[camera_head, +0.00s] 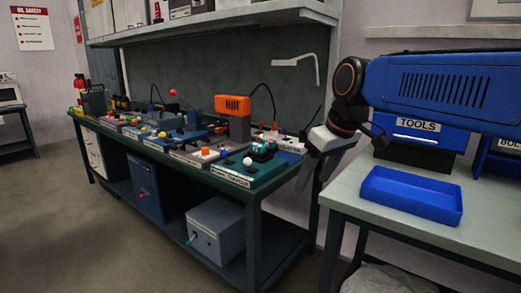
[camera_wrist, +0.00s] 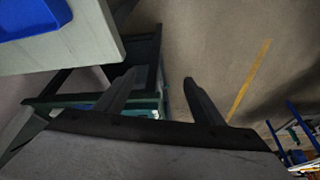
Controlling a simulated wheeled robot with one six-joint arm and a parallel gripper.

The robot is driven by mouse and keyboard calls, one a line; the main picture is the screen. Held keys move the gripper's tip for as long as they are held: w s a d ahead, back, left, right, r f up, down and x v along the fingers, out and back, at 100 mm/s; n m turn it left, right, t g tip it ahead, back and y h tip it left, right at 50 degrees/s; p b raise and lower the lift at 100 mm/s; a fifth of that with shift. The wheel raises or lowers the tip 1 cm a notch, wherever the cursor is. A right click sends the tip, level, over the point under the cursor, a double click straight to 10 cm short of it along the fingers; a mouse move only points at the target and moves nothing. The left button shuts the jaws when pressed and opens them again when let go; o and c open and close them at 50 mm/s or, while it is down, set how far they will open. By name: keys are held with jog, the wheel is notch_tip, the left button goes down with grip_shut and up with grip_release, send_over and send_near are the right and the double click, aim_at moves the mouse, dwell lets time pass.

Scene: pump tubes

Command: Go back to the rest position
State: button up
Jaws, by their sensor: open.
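My gripper (camera_wrist: 158,92) shows in the wrist view with its two dark fingers apart and nothing between them. Below the fingers lie the grey floor and the dark green bench frame. In the head view my blue arm reaches in from the right, and my gripper (camera_head: 308,172) hangs downward between the right end of the long workbench (camera_head: 262,184) and the side table (camera_head: 345,190). The fingertips are small and dark there. I cannot tell the exact gap to either table edge.
A blue tray (camera_head: 410,195) lies on the side table beneath my arm, with a blue TOOLS bin (camera_head: 425,132) behind it. The long bench holds several boards with parts and an orange device (camera_head: 233,117). A shelf (camera_head: 215,22) runs above it. Open floor (camera_head: 60,210) is at left.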

jog(key=s+d+f+m+h, duration=0.1)
jog(key=s+d+f+m, duration=0.2)
jog(key=s+d+f, duration=0.5)
jog(key=s+d+f+m+t+h, duration=0.1)
jog(key=s+d+f+m, duration=0.3)
jog(key=s+d+f, duration=0.3)
jog(key=s+f, duration=0.4)
jog(key=s, duration=0.1)
jog(key=shift+s+d+f+h, duration=0.15)
jog(key=shift+s+d+h, duration=0.05)
jog(key=shift+d+h, duration=0.15)
jog(key=shift+c, duration=0.2)
